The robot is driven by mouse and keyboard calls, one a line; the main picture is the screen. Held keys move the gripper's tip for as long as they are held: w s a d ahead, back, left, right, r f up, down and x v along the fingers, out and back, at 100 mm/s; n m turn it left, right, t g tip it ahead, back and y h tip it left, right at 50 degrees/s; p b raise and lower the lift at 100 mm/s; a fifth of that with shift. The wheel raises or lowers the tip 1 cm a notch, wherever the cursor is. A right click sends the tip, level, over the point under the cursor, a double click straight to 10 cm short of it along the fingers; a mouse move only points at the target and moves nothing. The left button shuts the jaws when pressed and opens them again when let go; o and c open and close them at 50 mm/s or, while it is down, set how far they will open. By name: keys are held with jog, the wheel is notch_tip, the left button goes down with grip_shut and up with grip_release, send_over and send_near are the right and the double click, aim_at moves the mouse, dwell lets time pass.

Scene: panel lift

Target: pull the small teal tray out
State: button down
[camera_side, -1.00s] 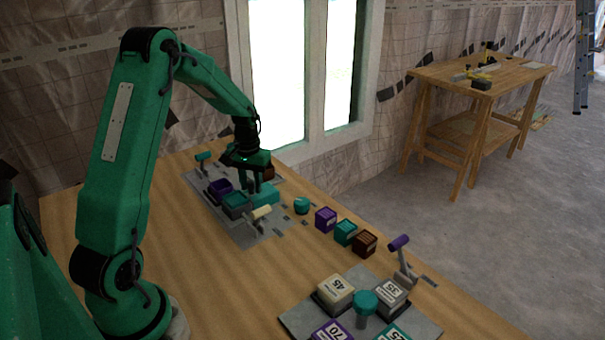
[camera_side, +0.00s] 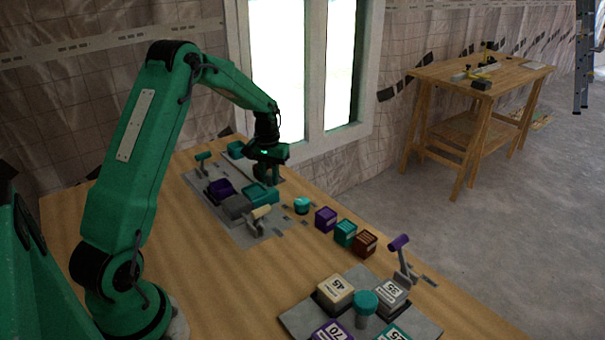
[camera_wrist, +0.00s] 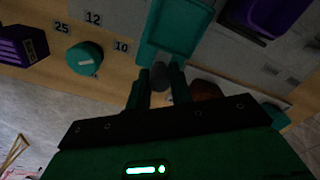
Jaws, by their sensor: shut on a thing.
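The small teal tray (camera_side: 258,194) lies on the grey panel in the side view, beside a purple tray (camera_side: 221,189) and a grey block-like housing (camera_side: 236,207). In the wrist view the teal tray (camera_wrist: 183,28) shows its open inside, with a grey round knob (camera_wrist: 160,77) at its near edge. My gripper (camera_wrist: 160,90) has its fingers on both sides of this knob and is shut on it. In the side view my gripper (camera_side: 268,180) is at the tray's far right side and partly covers it.
A cream-handled lever (camera_side: 259,216) stands close to the tray. A teal dial (camera_side: 302,205) and purple, teal and brown blocks (camera_side: 345,233) line the panel's right. A purple-topped lever (camera_side: 401,246) stands nearer. Bare tabletop lies to the left.

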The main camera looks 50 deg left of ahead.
jog(key=shift+w+a+r, duration=0.1)
jog(key=shift+w, duration=1.7)
jog(key=c, duration=1.5)
grip_release()
jog(key=shift+s, duration=0.1)
jog(key=shift+r, duration=3.85)
